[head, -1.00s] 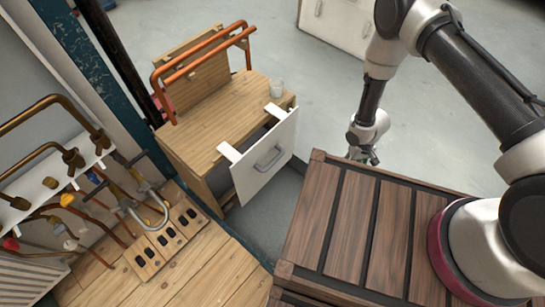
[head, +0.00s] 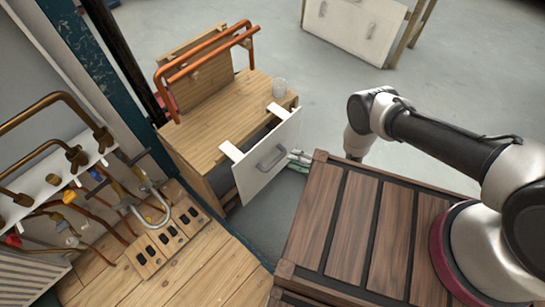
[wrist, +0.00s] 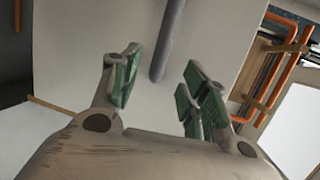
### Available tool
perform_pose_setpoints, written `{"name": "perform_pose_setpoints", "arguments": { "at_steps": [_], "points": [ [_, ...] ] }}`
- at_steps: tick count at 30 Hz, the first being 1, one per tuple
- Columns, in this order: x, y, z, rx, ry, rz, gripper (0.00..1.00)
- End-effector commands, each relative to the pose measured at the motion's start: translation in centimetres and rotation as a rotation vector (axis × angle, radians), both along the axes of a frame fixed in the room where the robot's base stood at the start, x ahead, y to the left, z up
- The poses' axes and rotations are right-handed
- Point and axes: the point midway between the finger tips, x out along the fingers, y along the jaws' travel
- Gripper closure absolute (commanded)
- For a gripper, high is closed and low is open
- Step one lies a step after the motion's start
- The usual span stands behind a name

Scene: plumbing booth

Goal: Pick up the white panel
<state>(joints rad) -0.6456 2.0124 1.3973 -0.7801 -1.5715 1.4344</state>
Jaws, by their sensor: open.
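The white panel (wrist: 75,60) fills much of that view, and the grey handle (wrist: 168,40) stands ahead between the fingertips. I cannot tell the exact gap.
The slatted crate (head: 335,220) stands close in front. Pipes and valves line the wall at left.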

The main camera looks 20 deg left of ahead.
Motion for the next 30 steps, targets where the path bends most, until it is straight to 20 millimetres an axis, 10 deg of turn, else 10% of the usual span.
{"name": "perform_pose_setpoints", "arguments": {
  "at_steps": [12,21,30],
  "points": [
    [0.3,5.8,-1.1,-0.003,-0.004,0.002,0.55],
    [0.5,6.5,-1.3,-0.003,-0.003,-0.001,0.55],
    [0.5,6.4,-1.3,-0.003,-0.003,-0.001,1.00]
  ]
}}
